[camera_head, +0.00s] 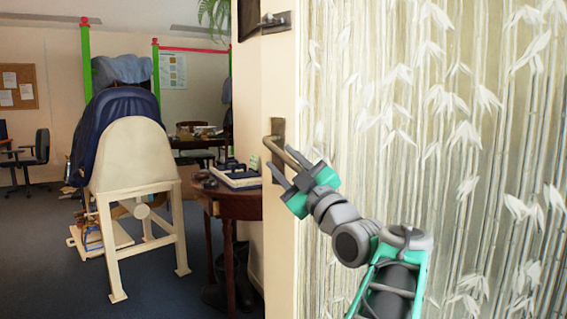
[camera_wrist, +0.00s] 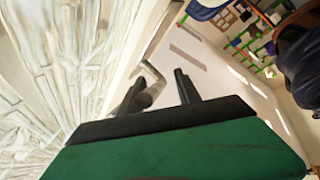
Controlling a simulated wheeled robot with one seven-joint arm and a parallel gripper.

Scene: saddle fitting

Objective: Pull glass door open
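The glass door (camera_head: 430,160) fills the right of the head view, with a pale bamboo-leaf pattern; in the wrist view its patterned face (camera_wrist: 60,60) is at the left. A metal lever handle (camera_head: 283,150) sits on a dark plate on the pale upright strip at the panel's left edge. My gripper (camera_head: 287,166) is at the handle, fingers pointing toward it. In the wrist view the two dark fingers (camera_wrist: 160,80) are apart, and the bent handle bar (camera_wrist: 161,38) reaches down toward the gap between them. Contact between fingers and bar cannot be told.
A round dark wooden table (camera_head: 233,203) with a tray-like object stands left of the handle. Further left, a blue saddle (camera_head: 112,120) rests on a cream stand (camera_head: 135,155). A metal fitting (camera_head: 276,22) is high on the pale strip. Carpet at the lower left is open.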

